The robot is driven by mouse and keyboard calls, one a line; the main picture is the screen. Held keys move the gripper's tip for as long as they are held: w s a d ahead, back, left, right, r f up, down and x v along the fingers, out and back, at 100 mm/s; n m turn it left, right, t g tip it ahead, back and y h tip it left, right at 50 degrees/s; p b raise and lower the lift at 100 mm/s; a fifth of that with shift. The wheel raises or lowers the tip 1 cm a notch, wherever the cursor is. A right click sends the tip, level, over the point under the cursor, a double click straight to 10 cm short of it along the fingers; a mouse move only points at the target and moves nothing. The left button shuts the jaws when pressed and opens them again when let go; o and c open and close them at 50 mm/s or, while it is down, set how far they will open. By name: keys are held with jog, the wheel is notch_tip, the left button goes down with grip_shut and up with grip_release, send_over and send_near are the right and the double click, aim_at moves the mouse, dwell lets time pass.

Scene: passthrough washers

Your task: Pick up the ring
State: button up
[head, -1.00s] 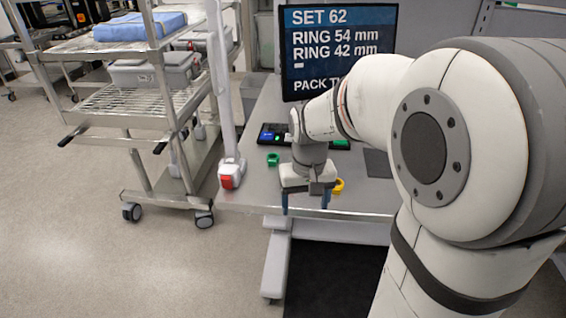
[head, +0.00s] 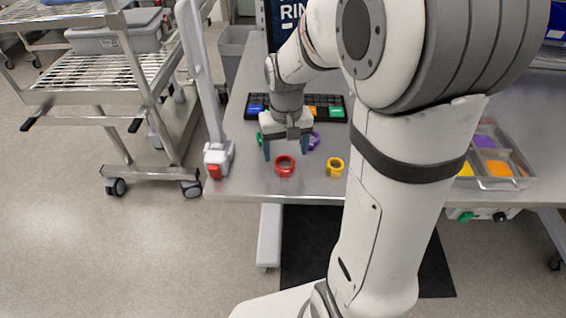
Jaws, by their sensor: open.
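In the head view, my gripper (head: 286,150) points down over the left part of the grey table, with its two blue fingers apart and nothing between them. A red ring (head: 285,166) lies on the table just in front of and below the fingers. A yellow ring (head: 335,167) lies to its right, clear of the gripper. A purple ring (head: 314,141) shows partly behind the right finger. A green ring (head: 259,139) shows only a sliver beside the left finger. The task does not say which ring is meant.
A keyboard-like pad (head: 328,106) lies behind the gripper, below a partly hidden screen (head: 283,20). A sorting tray (head: 487,183) with coloured compartments stands at the right. A white post (head: 201,85) stands at the table's left edge, beside a wire cart (head: 87,74).

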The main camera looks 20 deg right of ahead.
aim_at(286, 160)
jog(key=f, duration=0.5)
jog(key=shift+w, duration=0.25)
jog(key=shift+c, duration=0.4)
jog(key=c, duration=1)
jog(key=shift+o, duration=0.2)
jog(key=shift+r, duration=0.1)
